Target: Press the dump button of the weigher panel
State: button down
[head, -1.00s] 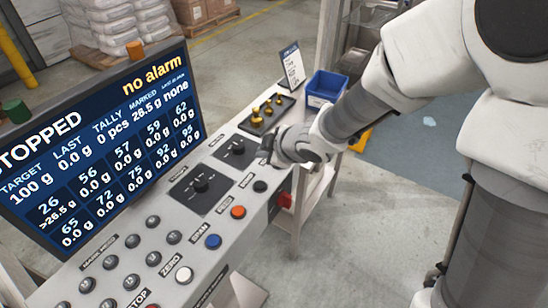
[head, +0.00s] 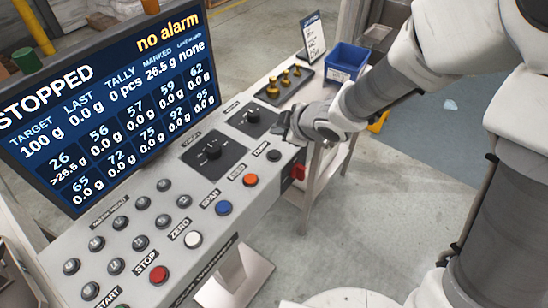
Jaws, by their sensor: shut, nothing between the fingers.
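The weigher panel (head: 120,235) is a sloping light grey console below a dark screen reading STOPPED and no alarm. The dump button (head: 274,155) is a small black button at the far right end of the row of coloured buttons, beside a dark label. My gripper (head: 281,126) is shut and empty, just beyond this button in the head view, close to the upper black knob. It appears apart from the button; its height above the panel is hard to judge. The button is in plain view.
Next to it are an orange button (head: 251,180), a blue button (head: 224,208), a white button (head: 193,239) and a red stop button (head: 158,275). Two black knobs sit on dark plates. Brass weights (head: 285,83) and a blue bin (head: 346,62) stand beyond.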

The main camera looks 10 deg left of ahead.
aim_at(277, 156)
jog(key=shift+f+b, duration=2.35)
jog(key=shift+f, duration=0.55)
jog(key=shift+f, duration=0.15)
jog(key=shift+f+b, duration=0.25)
jog(key=shift+b, duration=0.1)
jog(key=shift+f+b, duration=0.4)
jog(key=shift+f, duration=0.05)
jog(key=shift+r, duration=0.1)
jog(key=shift+r+p, duration=0.8)
jog(key=shift+p, duration=0.1)
notch_tip(277, 156, up, 5)
jog(key=p, duration=0.5)
